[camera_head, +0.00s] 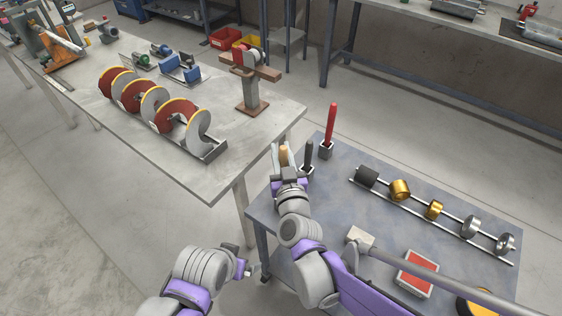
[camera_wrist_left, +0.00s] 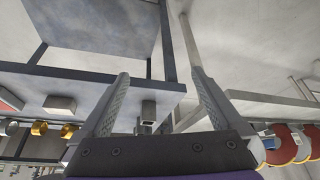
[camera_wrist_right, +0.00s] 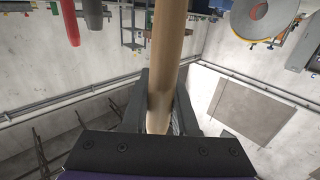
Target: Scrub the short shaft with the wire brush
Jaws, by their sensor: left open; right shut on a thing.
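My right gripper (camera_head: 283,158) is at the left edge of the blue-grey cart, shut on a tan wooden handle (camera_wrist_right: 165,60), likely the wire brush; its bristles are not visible. The handle runs up between the fingers in the right wrist view. My left gripper (camera_head: 244,268) is low, left of the cart, open and empty; its spread fingers also show in the left wrist view (camera_wrist_left: 155,95). A post stand (camera_head: 251,92) on the long table carries a brown crosspiece and a small round part. I cannot tell which part is the short shaft.
A red-handled tool (camera_head: 331,124) and a dark-handled tool (camera_head: 309,152) stand upright in holders beside my right gripper. The cart (camera_head: 345,215) also holds a rail of rings (camera_head: 434,209) and a red-topped box (camera_head: 416,274).

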